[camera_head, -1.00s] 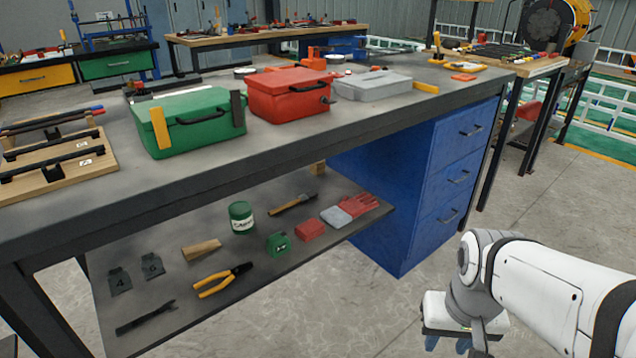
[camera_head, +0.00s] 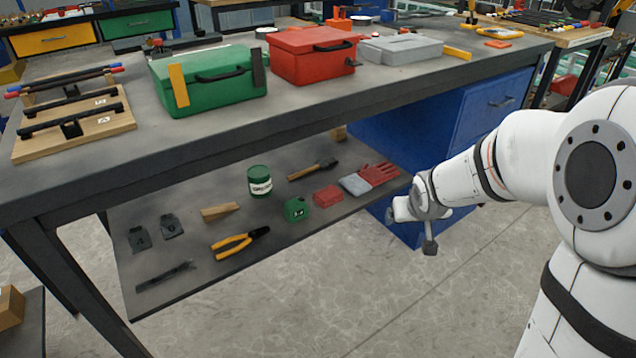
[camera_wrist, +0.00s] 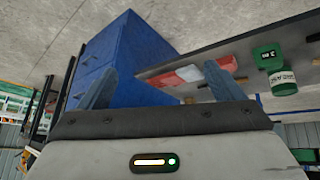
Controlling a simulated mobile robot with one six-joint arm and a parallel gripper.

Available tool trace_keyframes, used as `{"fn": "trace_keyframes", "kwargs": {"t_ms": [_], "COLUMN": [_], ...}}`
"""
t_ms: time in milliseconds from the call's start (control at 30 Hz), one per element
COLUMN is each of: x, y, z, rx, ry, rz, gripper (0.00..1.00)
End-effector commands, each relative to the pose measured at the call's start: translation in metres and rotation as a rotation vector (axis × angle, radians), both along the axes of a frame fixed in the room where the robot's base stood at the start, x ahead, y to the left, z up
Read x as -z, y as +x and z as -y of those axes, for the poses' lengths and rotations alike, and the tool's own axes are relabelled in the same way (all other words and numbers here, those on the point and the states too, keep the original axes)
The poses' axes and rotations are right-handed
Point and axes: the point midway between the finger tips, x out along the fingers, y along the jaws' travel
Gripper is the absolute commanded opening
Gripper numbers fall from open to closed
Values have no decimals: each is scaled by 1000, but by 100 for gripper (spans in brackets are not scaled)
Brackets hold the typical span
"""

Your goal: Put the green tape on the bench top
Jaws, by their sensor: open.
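The green tape (camera_head: 297,209), a small boxy green case with a pale mark, stands on the bench's lower shelf (camera_head: 205,280), between a green can and a red block. It also shows in the wrist view (camera_wrist: 268,57), upper right, outside my jaws. The bench top (camera_head: 395,76) is the grey surface above the shelf. My gripper (camera_wrist: 161,70) is open and empty, its two blue fingers spread wide. In the head view it is just right of the shelf's right end, before the blue drawers; its fingers are hard to make out there.
The shelf also holds a green can (camera_head: 259,181), red gloves (camera_head: 378,174), a red block (camera_head: 327,196), pliers (camera_head: 240,243) and a brush (camera_head: 313,169). Green (camera_head: 208,78) and red (camera_head: 312,56) toolboxes stand on top. Blue drawers (camera_head: 480,115) are at right. Bare bench top lies along the front edge.

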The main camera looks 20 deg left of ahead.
Motion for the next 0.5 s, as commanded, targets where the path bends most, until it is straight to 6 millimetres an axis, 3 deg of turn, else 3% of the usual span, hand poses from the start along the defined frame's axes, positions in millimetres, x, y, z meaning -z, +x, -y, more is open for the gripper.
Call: {"fn": "trace_keyframes", "kwargs": {"t_ms": [33, 100, 233, 367, 500], "x": [16, 32, 66, 104, 137], "y": [23, 52, 93, 113, 115], "z": [-22, -54, -116, -184, -242], "rx": [-50, -122, -248, -386, -504], "ry": [12, 43, 105, 202, 307], "rz": [41, 109, 237, 338, 414], "gripper": [89, 89, 89, 89, 89]}}
